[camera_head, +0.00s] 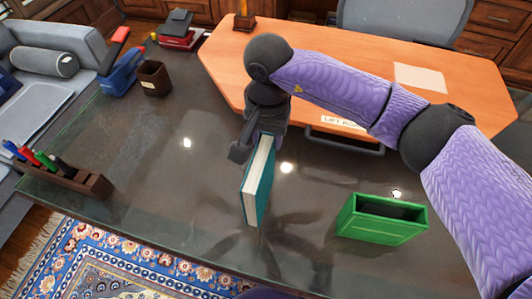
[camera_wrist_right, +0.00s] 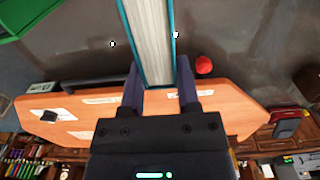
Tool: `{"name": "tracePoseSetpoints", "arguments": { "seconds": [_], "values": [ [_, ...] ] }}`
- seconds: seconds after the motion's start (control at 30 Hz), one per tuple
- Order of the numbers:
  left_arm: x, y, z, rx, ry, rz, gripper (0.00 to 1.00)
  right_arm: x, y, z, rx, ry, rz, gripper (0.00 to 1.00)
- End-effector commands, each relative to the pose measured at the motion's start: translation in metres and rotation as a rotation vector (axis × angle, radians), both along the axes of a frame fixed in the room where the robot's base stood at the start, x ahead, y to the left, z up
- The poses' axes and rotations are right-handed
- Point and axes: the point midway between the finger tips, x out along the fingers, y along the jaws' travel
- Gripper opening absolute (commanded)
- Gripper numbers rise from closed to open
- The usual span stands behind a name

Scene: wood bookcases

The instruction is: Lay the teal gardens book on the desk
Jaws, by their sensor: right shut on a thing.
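The teal book (camera_head: 264,191) is held upright over the dark glass-topped table (camera_head: 190,220), its white page edges facing my head camera. I cannot tell whether its lower edge touches the glass. My right gripper (camera_head: 258,138) is shut on the book's upper end. In the right wrist view the book (camera_wrist_right: 152,40) stands between the two fingers (camera_wrist_right: 160,97), pages toward the camera. Its cover title is not visible. An orange wooden desk (camera_head: 330,82) lies behind the gripper. My left gripper is not in view.
An open green box (camera_head: 385,222) stands right of the book. A pen rack (camera_head: 62,175), a brown cup (camera_head: 154,78) and a blue item (camera_head: 122,72) stand at the left. A red round thing (camera_wrist_right: 204,65) shows in the wrist view. The glass left of the book is clear.

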Motion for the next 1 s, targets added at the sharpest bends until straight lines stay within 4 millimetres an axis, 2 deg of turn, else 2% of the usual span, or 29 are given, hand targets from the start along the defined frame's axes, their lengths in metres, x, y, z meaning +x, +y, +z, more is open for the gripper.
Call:
{"name": "tracePoseSetpoints", "arguments": {
  "seconds": [0.1,0.17,0.5,0.53,0.67,0.7,0.93,1.0],
  "values": [
    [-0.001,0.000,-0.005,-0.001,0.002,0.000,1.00,-0.001,0.000,-0.024,0.001,0.005,0.000,0.00],
    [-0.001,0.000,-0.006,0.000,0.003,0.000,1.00,-0.001,0.000,-0.031,0.000,0.003,0.000,0.00],
    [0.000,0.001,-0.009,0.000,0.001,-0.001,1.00,0.000,0.000,-0.035,0.000,0.000,0.001,0.00],
    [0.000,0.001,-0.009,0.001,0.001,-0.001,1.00,0.000,0.000,-0.034,-0.001,0.000,0.001,0.45],
    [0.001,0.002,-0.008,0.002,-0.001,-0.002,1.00,0.000,0.000,-0.033,-0.001,0.000,0.001,0.73],
    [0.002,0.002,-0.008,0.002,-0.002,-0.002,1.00,0.000,0.000,-0.033,-0.001,0.000,0.001,0.76],
    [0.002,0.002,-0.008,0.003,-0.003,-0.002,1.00,0.000,0.000,-0.033,-0.001,0.001,0.001,0.76],
    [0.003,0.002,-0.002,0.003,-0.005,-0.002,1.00,0.000,0.000,-0.027,0.000,0.001,0.000,0.76]
  ]
}}
